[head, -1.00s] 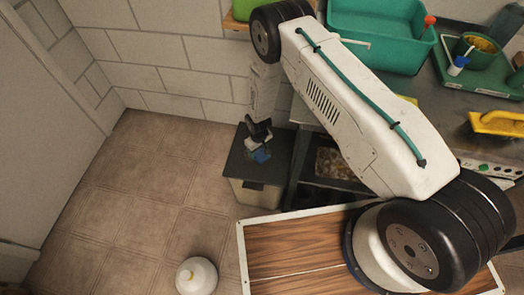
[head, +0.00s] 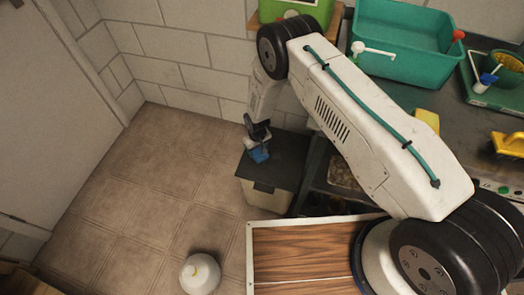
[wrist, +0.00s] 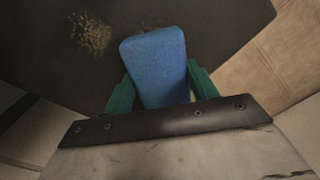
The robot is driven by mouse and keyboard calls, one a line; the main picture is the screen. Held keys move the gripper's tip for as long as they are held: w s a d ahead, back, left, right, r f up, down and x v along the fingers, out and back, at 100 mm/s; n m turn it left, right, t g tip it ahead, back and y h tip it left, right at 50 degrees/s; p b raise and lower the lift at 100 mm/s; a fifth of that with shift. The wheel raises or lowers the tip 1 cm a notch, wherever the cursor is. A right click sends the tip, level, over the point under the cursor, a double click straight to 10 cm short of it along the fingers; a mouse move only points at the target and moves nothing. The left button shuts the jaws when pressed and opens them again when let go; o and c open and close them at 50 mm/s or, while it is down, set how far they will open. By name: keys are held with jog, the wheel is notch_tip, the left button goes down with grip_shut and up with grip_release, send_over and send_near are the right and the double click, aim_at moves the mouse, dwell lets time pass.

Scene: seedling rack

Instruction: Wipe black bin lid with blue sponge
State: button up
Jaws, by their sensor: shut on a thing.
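The blue sponge (wrist: 156,62) is held between the two green fingers of my gripper (wrist: 160,88) in the wrist view. In the head view the sponge (head: 259,155) is at the left part of the black bin lid (head: 285,158), and my gripper (head: 257,138) is above it. The lid is the dark flat top of a beige bin (head: 265,194). In the wrist view the dark lid (wrist: 220,30) lies beneath the sponge. A patch of light brown specks (wrist: 91,34) is on it, left of the sponge. I cannot tell whether the sponge touches the lid.
A dark workbench (head: 400,120) stands right of the bin, with a teal tub (head: 400,40), a yellow sponge (head: 427,119) and a yellow-handled tool (head: 508,144). The tiled floor left of the bin is clear.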

aim_at(282, 160)
jog(key=shift+s+d, duration=0.65)
jog(key=shift+d, duration=1.15)
jog(key=shift+s+d, duration=0.65)
jog(key=shift+d, duration=1.2)
jog(key=shift+s+d, duration=0.65)
jog(key=shift+d, duration=1.15)
jog(key=shift+f, duration=0.15)
jog(key=shift+a, duration=0.1)
jog(key=shift+w+a, duration=0.65)
jog(key=shift+a, duration=1.15)
jog(key=shift+w+a, duration=0.7)
jog(key=shift+a, duration=1.05)
jog(key=shift+w+a, duration=0.65)
jog(key=shift+a, duration=1.15)
jog(key=shift+d+r, duration=0.1)
jog(key=shift+r, duration=3)
jog(key=shift+r, duration=1.5)
